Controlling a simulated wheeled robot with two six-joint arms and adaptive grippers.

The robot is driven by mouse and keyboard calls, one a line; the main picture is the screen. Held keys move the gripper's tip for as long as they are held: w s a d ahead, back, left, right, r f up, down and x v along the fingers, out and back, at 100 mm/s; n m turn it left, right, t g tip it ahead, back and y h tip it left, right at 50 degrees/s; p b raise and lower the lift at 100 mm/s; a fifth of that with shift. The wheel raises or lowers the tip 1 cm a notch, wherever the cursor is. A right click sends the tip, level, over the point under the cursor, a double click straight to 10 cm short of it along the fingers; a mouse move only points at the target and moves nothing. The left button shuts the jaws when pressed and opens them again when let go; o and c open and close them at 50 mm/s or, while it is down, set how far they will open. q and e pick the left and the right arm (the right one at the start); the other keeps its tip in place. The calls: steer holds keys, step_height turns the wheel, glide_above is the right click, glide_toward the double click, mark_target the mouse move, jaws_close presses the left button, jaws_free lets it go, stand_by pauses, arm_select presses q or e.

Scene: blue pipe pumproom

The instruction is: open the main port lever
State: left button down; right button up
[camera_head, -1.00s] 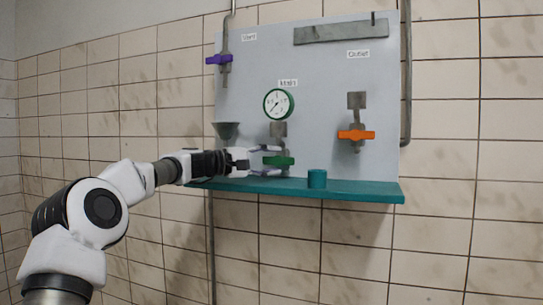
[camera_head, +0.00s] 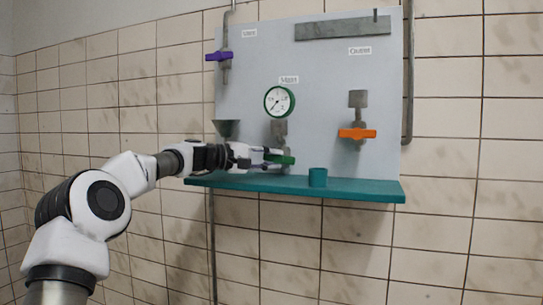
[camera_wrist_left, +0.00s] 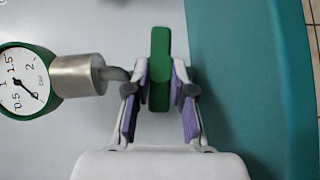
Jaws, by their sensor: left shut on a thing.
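The green main port lever (camera_head: 286,160) sits under the round gauge and its "Main" label, low on the grey panel, and lies crosswise. It also shows in the left wrist view (camera_wrist_left: 160,45), between the two fingers. My left gripper (camera_head: 268,159) reaches in from the left and is shut on the lever's left part. In the wrist view the gripper's pale fingers with purple pads (camera_wrist_left: 160,88) close in on both sides of the lever. My right gripper is in neither view.
A green-rimmed gauge (camera_head: 279,102) is just above the lever. A grey funnel (camera_head: 227,128), a purple lever (camera_head: 219,56) and an orange lever (camera_head: 357,133) are also on the panel.

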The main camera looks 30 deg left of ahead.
arm_select(q)
steer(key=m+g+y+p, duration=0.1)
steer(key=p, duration=0.1)
steer(key=r+m+g+y+p, duration=0.1)
steer(key=m+p, duration=0.1)
steer(key=p, duration=0.1)
steer(key=shift+d+g+y+p, duration=0.2)
steer(key=shift+g+y+p, duration=0.1)
steer(key=shift+p, duration=0.05)
steer(key=shift+g+y+p, duration=0.3)
steer(key=shift+w+d+f+m+g+y, duration=0.1)
steer(key=shift+m+g+y, duration=0.2)
steer(key=shift+m+y, duration=0.3)
steer(key=shift+d+m+y+p, duration=0.1)
steer(key=shift+m+y+p, duration=0.2)
steer(key=shift+m+y, duration=0.25)
steer(key=m+g+y, duration=0.1)
steer(key=y, duration=0.2)
steer(key=shift+d+m+g, duration=0.3)
steer(key=shift+m+g, duration=0.05)
steer(key=shift+g, duration=0.05)
steer(key=shift+d+f+m+g+y, duration=0.1)
steer(key=shift+m+g+y, duration=0.2)
steer(key=shift+m+y, duration=0.6)
steer(key=shift+n+y, duration=0.3)
steer(key=shift+y, duration=0.05)
steer(key=c, duration=1)
jaws_free()
steer(key=shift+w, duration=0.1)
